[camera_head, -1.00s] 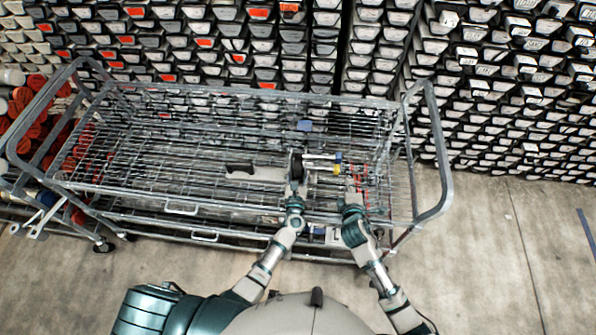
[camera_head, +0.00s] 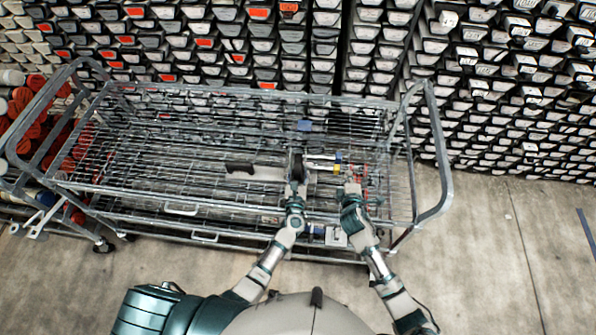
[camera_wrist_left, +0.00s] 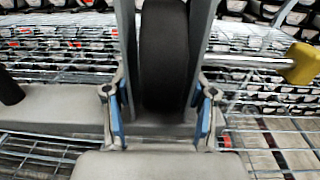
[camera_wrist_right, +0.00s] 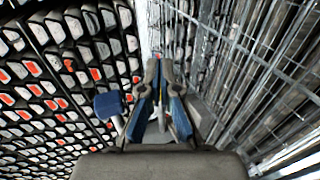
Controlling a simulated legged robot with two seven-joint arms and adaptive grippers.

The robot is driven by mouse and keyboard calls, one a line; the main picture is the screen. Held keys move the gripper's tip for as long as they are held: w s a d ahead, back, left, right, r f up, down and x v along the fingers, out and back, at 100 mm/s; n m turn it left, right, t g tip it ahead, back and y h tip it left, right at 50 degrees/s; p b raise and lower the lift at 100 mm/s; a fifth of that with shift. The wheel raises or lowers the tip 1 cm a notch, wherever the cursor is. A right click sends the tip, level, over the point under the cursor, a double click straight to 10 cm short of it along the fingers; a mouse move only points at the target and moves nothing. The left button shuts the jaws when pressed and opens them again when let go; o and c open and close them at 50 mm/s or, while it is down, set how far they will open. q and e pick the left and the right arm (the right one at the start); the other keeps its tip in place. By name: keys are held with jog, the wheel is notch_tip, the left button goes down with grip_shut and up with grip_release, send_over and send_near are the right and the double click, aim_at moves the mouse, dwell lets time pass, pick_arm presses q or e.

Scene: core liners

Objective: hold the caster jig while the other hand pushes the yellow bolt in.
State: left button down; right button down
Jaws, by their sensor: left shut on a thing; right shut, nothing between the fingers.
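The caster jig (camera_head: 262,173) is a light grey plate with a dark handle at its left end and a fork around a black wheel at its right end. The black wheel (camera_wrist_left: 165,55) fills the middle of the left wrist view. My left gripper (camera_wrist_left: 160,122) is shut on the jig, its blue-padded fingers at either side of the fork. The yellow bolt (camera_wrist_left: 302,64) has a yellow head to the right, and its metal shank runs left towards the fork; how deep it sits is hidden. My right gripper (camera_head: 353,186) is shut and empty, just right of the bolt head.
A wire-mesh cart (camera_head: 150,90) with raised tubular end rails surrounds both hands. A blue-ended piece (camera_wrist_right: 110,105) shows left of the right fingers in the right wrist view. Racks of boxes (camera_head: 230,45) stand behind. The floor (camera_head: 500,240) at right is clear.

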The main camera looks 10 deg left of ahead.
jog(key=shift+x, duration=0.8)
pick_arm(q)
jog(key=shift+d, duration=0.1)
pick_arm(e)
jog(key=shift+s+a, duration=0.2)
jog(key=shift+a, duration=1.15)
jog(key=shift+s+a, duration=0.25)
jog(key=shift+a, duration=1.8)
jog(key=shift+s+a, duration=0.1)
jog(key=shift+a, duration=0.25)
jog(key=shift+d, duration=0.7)
jog(key=v, duration=0.7)
pick_arm(q)
jog(key=shift+c, duration=1.4)
grip_release()
